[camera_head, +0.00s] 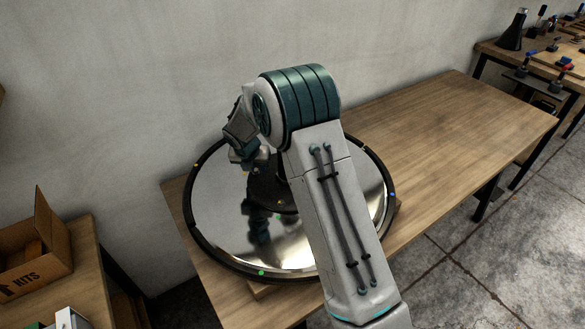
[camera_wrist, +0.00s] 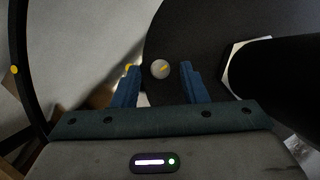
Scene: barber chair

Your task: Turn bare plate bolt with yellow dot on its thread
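A small round grey bolt head (camera_wrist: 160,69) with a yellow mark across it shows in the wrist view, on a dark round plate (camera_wrist: 215,30). My gripper (camera_wrist: 159,74) is open, with one blue finger on each side of the bolt and a visible gap to both. I cannot tell how far the fingertips are above it. In the head view, a large round mirror-like disc (camera_head: 215,225) with a black rim lies on the wooden table (camera_head: 420,130). My arm covers its middle and right part, and the bolt and my fingertips cannot be made out there.
A yellow dot (camera_wrist: 14,69) sits on the black rim at the left. A thick black post (camera_wrist: 285,70) stands close at the right. The disc's rim also bears a green dot (camera_head: 262,272) and a blue dot (camera_head: 392,194). The table's right half is clear.

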